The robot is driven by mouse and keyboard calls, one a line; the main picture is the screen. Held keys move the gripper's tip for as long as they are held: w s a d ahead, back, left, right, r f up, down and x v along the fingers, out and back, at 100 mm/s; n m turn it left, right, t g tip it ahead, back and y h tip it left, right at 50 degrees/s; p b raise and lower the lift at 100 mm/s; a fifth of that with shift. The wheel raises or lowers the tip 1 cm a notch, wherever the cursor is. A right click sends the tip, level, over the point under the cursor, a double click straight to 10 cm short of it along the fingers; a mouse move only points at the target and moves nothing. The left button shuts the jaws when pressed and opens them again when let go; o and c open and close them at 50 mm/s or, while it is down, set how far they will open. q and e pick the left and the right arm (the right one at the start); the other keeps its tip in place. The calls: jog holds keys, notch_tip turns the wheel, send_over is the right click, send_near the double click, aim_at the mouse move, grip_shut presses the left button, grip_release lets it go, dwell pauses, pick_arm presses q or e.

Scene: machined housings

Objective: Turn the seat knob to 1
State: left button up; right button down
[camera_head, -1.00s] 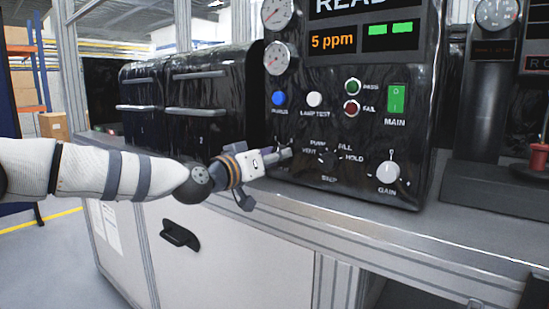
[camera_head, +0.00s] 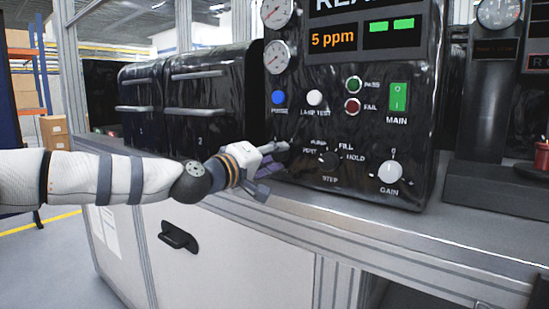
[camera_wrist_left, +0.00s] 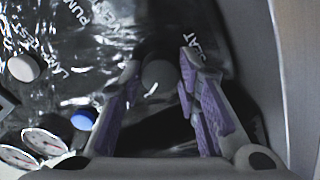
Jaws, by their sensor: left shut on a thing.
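I cannot read which number the knob points to. My right gripper is in no view.
The step knob (camera_head: 328,160) is just right of my left gripper, and the white gain knob (camera_head: 389,172) is farther right. Above are a blue button (camera_head: 278,97) and a white lamp test button (camera_head: 314,98). Black drawer units (camera_head: 205,100) stand left.

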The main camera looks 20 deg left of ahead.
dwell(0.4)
pick_arm(q)
jog(key=o, duration=1.2)
jog(key=shift+s, duration=0.1)
jog(key=v, duration=1.1)
jog(key=shift+s+a, duration=0.1)
jog(key=shift+s, duration=0.3)
